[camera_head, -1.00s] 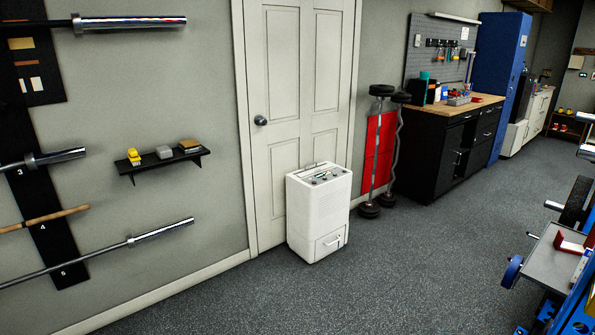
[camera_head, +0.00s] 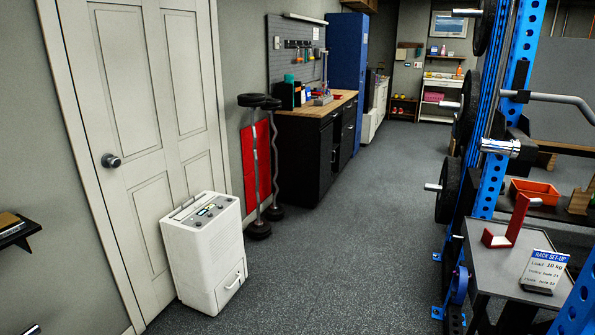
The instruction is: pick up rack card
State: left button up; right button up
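The rack card (camera_head: 545,270) is a small sign with a blue "RACK SET-UP" header and a white face with handwriting, including "Load 10 kg". It stands tilted back on a grey tray table (camera_head: 487,267) at the lower right of the head view. A red angled bracket (camera_head: 512,222) stands on the same table, behind and left of the card.
The blue rack (camera_head: 496,110) with bar ends and black plates rises behind the table. An orange bin (camera_head: 534,190) sits beyond it. A white dehumidifier (camera_head: 205,252) stands by the door at left. The dark floor (camera_head: 345,245) between is clear.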

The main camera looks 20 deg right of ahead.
aim_at(544, 269)
jog(key=i+z, duration=0.1)
jog(key=z, duration=0.3)
jog(key=i+j+z, duration=0.1)
jog(key=z, duration=0.3)
jog(key=i+j+z, duration=0.1)
jog(key=z, duration=0.3)
jog(key=i+j+z, duration=0.1)
jog(key=z, duration=0.3)
jog(key=i+j+z, duration=0.1)
jog(key=z, duration=0.3)
jog(key=i+j+z, duration=0.1)
jog(key=z, duration=0.25)
jog(key=j+z, duration=0.15)
jog(key=z, duration=0.25)
jog(key=i+j+z, duration=0.1)
jog(key=z, duration=0.3)
